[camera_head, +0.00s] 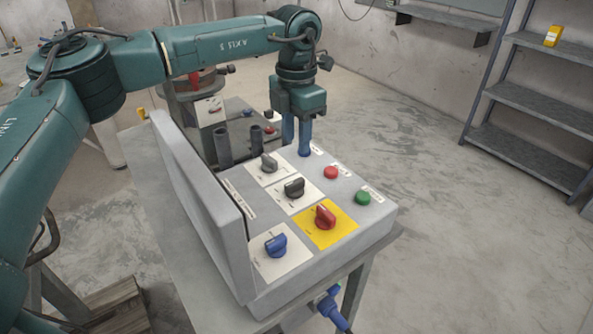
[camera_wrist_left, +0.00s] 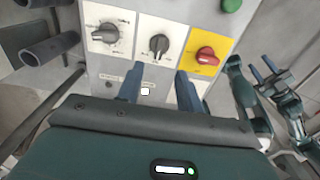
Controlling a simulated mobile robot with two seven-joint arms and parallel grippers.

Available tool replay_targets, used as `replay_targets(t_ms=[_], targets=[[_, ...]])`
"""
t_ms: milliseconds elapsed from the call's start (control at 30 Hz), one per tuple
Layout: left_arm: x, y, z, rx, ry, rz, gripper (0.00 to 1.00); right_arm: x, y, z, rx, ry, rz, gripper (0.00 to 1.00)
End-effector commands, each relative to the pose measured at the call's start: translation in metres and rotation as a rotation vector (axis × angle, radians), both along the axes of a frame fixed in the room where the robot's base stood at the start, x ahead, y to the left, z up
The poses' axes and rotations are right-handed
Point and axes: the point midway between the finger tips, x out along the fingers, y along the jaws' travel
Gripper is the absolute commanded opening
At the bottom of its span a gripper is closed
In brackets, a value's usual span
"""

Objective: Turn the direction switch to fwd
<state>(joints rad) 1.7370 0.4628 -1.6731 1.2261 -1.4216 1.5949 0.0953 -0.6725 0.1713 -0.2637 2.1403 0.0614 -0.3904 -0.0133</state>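The labels are too small to read, so I cannot tell which is the direction switch. The grey knob (camera_wrist_left: 112,35), dark knob (camera_wrist_left: 160,45) and red knob (camera_wrist_left: 206,56) also show in the left wrist view. My left gripper (camera_head: 297,138) points down at the panel's far end; its blue fingers (camera_wrist_left: 158,88) are apart and empty. My right gripper (camera_wrist_left: 264,68) shows small, with its fingers apart.
A red button (camera_head: 330,172) and a green button (camera_head: 362,198) sit along the panel's right side. A raised grey wall (camera_head: 200,205) stands along its left side. Dark upright tubes (camera_head: 223,146) stand behind it. The floor to the right is clear up to the shelves (camera_head: 545,100).

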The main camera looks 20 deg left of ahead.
Motion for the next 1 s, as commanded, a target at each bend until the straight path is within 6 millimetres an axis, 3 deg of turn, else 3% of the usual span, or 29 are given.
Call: replay_targets(t_ms=[300,500,700,1000], targets=[[-0.001,0.0,-0.068,0.001,0.005,0.0,0.36,-0.004,-0.002,0.002,-0.019,0.01,0.006,0.36],[0.0,0.0,-0.097,0.0,0.002,0.001,0.36,-0.004,-0.004,0.003,-0.034,0.008,0.014,0.36],[0.0,0.0,-0.109,0.001,0.001,0.0,0.36,-0.003,-0.004,0.004,-0.038,0.005,0.016,0.36],[0.0,0.0,-0.11,0.0,0.0,0.0,0.33,-0.003,-0.003,0.004,-0.035,0.005,0.017,0.36]])
